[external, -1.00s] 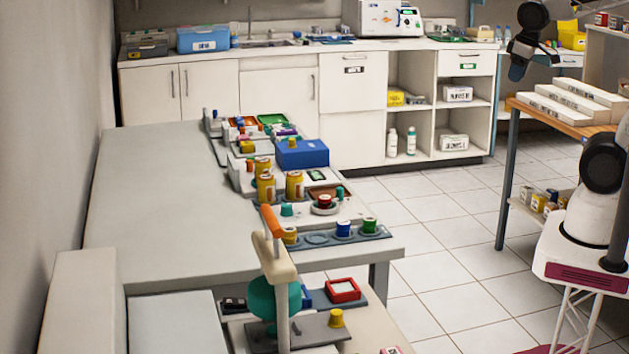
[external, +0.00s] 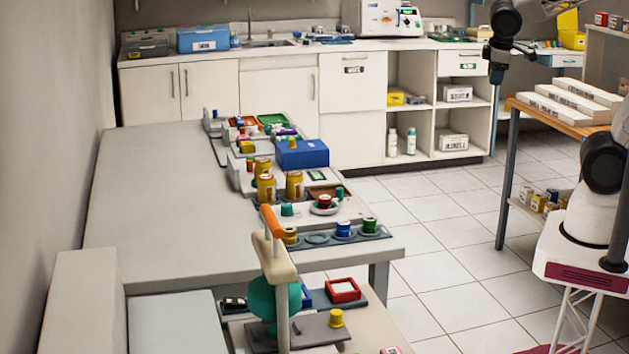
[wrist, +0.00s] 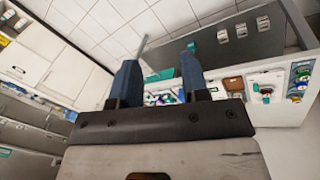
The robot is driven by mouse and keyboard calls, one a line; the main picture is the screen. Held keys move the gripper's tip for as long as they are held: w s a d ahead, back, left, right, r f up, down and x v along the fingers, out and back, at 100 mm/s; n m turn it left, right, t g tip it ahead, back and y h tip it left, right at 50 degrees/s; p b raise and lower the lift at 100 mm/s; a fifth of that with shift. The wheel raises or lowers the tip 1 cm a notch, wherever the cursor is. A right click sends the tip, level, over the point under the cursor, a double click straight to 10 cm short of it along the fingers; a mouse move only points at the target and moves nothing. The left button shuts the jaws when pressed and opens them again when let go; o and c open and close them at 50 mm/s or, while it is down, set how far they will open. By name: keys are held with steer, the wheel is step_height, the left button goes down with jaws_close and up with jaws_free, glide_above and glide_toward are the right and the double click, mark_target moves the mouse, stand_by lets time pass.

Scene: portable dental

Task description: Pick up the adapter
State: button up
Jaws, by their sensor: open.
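I cannot tell for sure which thing is the adapter. In the external view, small coloured capped pieces stand on the long table: a blue one (external: 344,229) and a green one (external: 370,225) on a grey strip at the table's front right. A yellow knob-like piece (external: 336,318) stands on a grey plate in the foreground. My gripper (external: 497,76) hangs at the upper right, pointing down, well away from these pieces. In the wrist view my gripper (wrist: 160,75) shows two dark blue fingers spread apart with nothing held between them.
The long grey table (external: 150,190) has a clear left half. A blue box (external: 302,154) and yellow jars (external: 295,185) stand on its right side. A wooden shelf (external: 560,118) with white boxes stands near my arm. White cabinets line the back; the tiled floor between is clear.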

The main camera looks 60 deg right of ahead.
steer(key=w+a+f+n+h, duration=0.3)
steer(key=w+a+n, duration=0.4)
steer(key=w, duration=0.4)
steer(key=n+t+y, duration=0.2)
steer(key=n+t, duration=0.9)
steer(key=n, duration=1.1)
glide_toward(326, 197)
steer(key=shift+w+a+f, duration=0.25)
steer(key=shift+w+f, duration=0.1)
steer(key=shift+w, duration=0.1)
steer(key=shift+x, duration=1.35)
steer(key=shift+d, duration=0.1)
steer(key=shift+x, duration=2.55)
